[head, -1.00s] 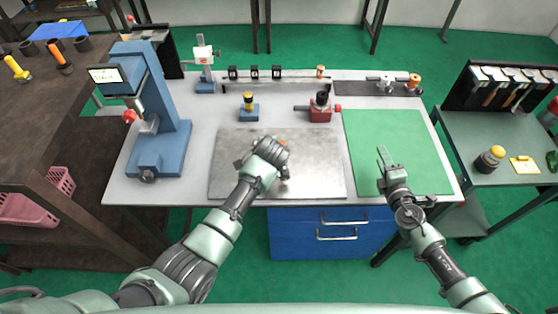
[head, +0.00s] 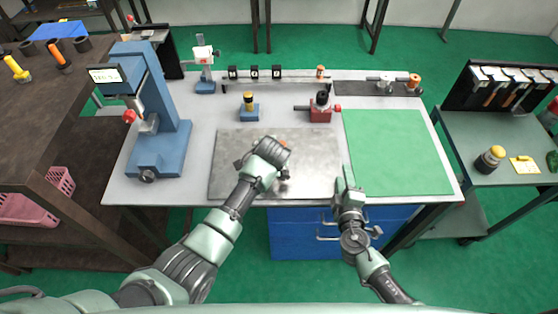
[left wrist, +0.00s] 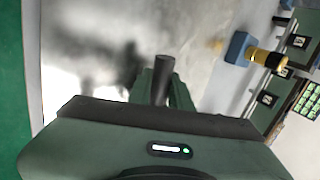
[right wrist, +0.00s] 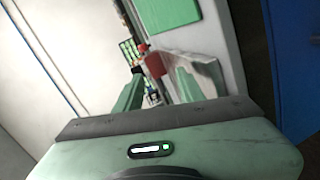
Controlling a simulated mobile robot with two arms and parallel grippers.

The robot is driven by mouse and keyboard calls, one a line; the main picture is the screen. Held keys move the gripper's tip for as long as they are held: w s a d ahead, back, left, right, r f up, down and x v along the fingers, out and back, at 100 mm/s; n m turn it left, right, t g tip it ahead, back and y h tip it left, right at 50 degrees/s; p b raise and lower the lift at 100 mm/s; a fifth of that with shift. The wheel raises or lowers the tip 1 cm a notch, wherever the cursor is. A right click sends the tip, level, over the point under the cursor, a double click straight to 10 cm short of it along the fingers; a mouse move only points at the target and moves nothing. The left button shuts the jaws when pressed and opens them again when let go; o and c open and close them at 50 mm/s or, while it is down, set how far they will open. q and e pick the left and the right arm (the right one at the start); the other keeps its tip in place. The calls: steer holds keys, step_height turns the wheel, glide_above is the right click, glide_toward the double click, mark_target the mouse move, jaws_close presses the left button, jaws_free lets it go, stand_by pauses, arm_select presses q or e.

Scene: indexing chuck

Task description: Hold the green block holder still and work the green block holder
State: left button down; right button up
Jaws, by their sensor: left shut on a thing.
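My left gripper (head: 268,160) is low over the grey metal plate and hides most of what it holds. In the left wrist view its green fingers close around a dark upright cylindrical part (left wrist: 162,78). I cannot tell whether this part belongs to the green block holder, and no green body of a holder shows clearly. A small bit of orange (head: 284,143) shows just behind the left gripper. My right gripper (head: 346,178) is at the front edge of the table, right of the left gripper. Its fingers (right wrist: 157,95) are apart with nothing between them.
The metal plate (head: 230,180) and the green mat (head: 400,150) cover the front of the table. Behind stand a blue block with a yellow-black knob (head: 249,108) and a red fixture (head: 320,112). A blue press (head: 165,140) stands left. The mat is clear.

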mark_target(284, 178)
steer(key=s+a+m, duration=0.1)
steer(key=s+a, duration=0.1)
steer(key=a, duration=0.2)
steer(key=s+a+m, duration=0.1)
steer(key=s+a, duration=0.1)
steer(key=a, duration=0.1)
steer(key=s+a+m, duration=0.1)
steer(key=s+a, duration=0.1)
steer(key=a, duration=0.2)
steer(key=shift+s+a+r+m+h, duration=0.1)
steer(key=shift+a+r+m+h, duration=0.1)
steer(key=shift+a+m+h, duration=0.15)
steer(key=s+a+r+m, duration=0.2)
steer(key=s+a+r, duration=0.15)
steer(key=a, duration=0.35)
steer(key=shift+g, duration=0.3)
steer(key=x, duration=0.7)
steer(key=f+x, duration=0.1)
steer(key=x, duration=0.3)
steer(key=shift+d, duration=0.2)
jaws_close()
steer(key=shift+s, duration=0.1)
